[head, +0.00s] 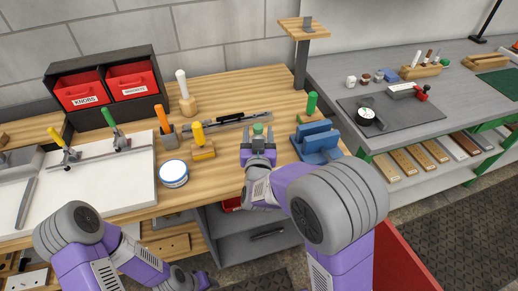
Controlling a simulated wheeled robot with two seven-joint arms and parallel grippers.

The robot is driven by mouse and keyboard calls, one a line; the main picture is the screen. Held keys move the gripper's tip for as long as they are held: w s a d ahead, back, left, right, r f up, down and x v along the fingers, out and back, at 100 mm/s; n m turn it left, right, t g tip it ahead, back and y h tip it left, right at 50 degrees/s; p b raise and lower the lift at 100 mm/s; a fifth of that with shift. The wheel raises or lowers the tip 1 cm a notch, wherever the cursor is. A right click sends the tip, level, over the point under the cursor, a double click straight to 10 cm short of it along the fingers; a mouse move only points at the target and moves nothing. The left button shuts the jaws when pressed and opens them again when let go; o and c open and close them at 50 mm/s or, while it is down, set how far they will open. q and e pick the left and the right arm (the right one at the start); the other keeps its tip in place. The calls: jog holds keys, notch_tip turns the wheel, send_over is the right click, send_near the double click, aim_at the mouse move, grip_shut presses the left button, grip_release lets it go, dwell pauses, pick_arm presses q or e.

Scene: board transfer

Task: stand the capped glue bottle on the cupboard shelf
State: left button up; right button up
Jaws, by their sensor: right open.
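My right gripper (258,147) is open at the front part of the wooden bench, its two fingers pointing away from me. A small thing with a green top (258,129) shows between and just beyond the fingertips. It may be the capped glue bottle, but its lower part is hidden by the gripper. I cannot tell whether the fingers touch it. A grey cupboard (245,245) stands below the bench edge, with a dark opening and a bit of red inside. My right arm hides part of it. My left arm is low at the left, and its gripper (190,281) shows only partly near the bottom edge.
A metal rail tool (228,121) lies behind. Red bins (82,90) are at the back left. A grey bench (440,100) is at right.

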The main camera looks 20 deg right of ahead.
jog(key=shift+w+d, duration=0.1)
jog(key=shift+w, duration=0.45)
grip_shut()
